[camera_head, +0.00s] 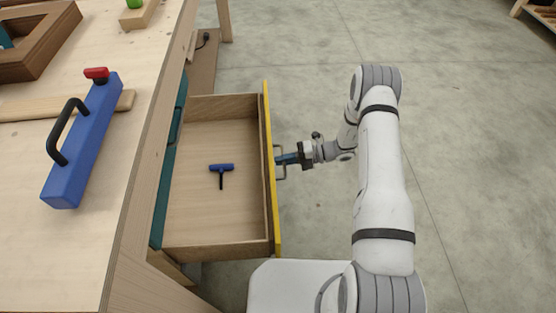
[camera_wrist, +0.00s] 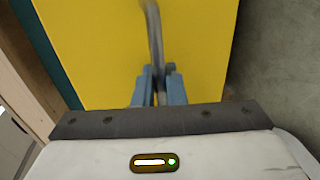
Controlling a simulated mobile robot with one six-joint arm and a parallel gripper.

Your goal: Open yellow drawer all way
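The drawer with the yellow front (camera_head: 267,190) is pulled well out of the wooden workbench in the head view. Its wooden inside shows, with a blue T-shaped tool (camera_head: 222,168) lying on the floor of it. The yellow front fills much of the wrist view (camera_wrist: 200,50). A grey bar handle (camera_head: 281,163) stands on the front; it also shows in the wrist view (camera_wrist: 154,35). My gripper (camera_head: 284,160) is at the handle. In the wrist view its blue fingers (camera_wrist: 159,85) are close together on both sides of the handle bar.
A blue block with a black handle and red knob (camera_head: 85,140) lies on the bench top (camera_head: 130,180) at left. A brown wooden frame (camera_head: 45,40) is at the far left. Teal fronts (camera_head: 172,150) are behind the drawer. Grey floor (camera_head: 300,50) right of the drawer is open.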

